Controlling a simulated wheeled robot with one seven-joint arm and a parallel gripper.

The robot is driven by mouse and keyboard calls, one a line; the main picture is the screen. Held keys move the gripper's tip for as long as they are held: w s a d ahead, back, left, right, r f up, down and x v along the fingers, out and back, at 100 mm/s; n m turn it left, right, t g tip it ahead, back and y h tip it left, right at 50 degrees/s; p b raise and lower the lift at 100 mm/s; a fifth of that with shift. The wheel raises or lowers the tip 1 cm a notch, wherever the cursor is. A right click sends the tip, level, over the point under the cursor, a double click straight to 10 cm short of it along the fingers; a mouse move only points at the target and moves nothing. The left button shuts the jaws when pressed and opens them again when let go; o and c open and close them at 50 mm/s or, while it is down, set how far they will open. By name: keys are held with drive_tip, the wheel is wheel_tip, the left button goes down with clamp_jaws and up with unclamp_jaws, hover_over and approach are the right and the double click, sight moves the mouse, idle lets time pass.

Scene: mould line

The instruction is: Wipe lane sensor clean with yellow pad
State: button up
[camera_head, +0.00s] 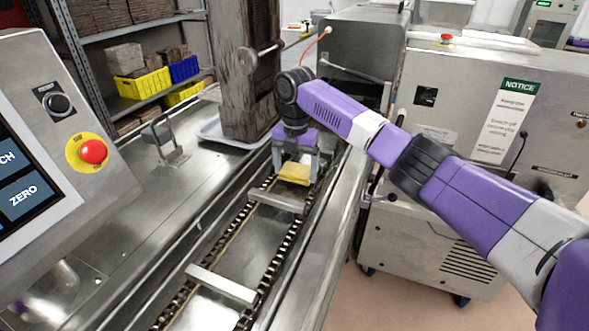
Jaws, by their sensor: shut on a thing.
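My gripper (295,160) points down over the far part of the chain lane. It is shut on a yellow pad (295,173), which sits between and below its fingers. The pad is above the lane (240,255); whether it touches anything beneath it I cannot tell. I cannot make out the lane sensor; it may be hidden by the pad, my gripper or the machine parts.
A tall brown-streaked block (247,90) stands in a pale tray (215,130) just left of my gripper. A control panel with a red button (93,152) is at left. A steel cabinet (480,110) stands at right. Bars (222,285) cross the lane.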

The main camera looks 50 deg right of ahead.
drive_tip(key=shift+s+a+r+p, duration=0.1)
drive_tip(key=shift+s+a+p, duration=0.15)
drive_tip(key=shift+a+p, duration=0.4)
drive_tip(key=shift+s+a+f+p, duration=0.2)
drive_tip(key=shift+a+p, duration=0.1)
drive_tip(key=shift+a, duration=0.25)
drive_tip(key=shift+s+a+f+p, duration=0.1)
drive_tip(key=shift+s+a+p, duration=0.15)
drive_tip(key=shift+a, duration=0.3)
drive_tip(key=shift+s+a+r+p, duration=0.1)
drive_tip(key=shift+s+a+p, duration=0.05)
drive_tip(key=shift+a+p, duration=0.3)
drive_tip(key=shift+s+a+r+p, duration=0.1)
drive_tip(key=shift+a+p, duration=0.35)
drive_tip(key=shift+s+a+f+p, duration=0.15)
drive_tip(key=shift+a+p, duration=0.1)
drive_tip(key=shift+a, duration=0.15)
drive_tip(key=shift+s+a+p, duration=0.15)
drive_tip(key=shift+a+p, duration=0.05)
drive_tip(key=shift+a, duration=0.15)
wheel_tip(320, 180, up, 2)
drive_tip(key=shift+r+p, duration=0.1)
drive_tip(key=shift+p, duration=0.45)
drive_tip(key=shift+d+r, duration=0.1)
drive_tip(key=shift+r, duration=1.95)
drive_tip(key=shift+w, duration=0.1)
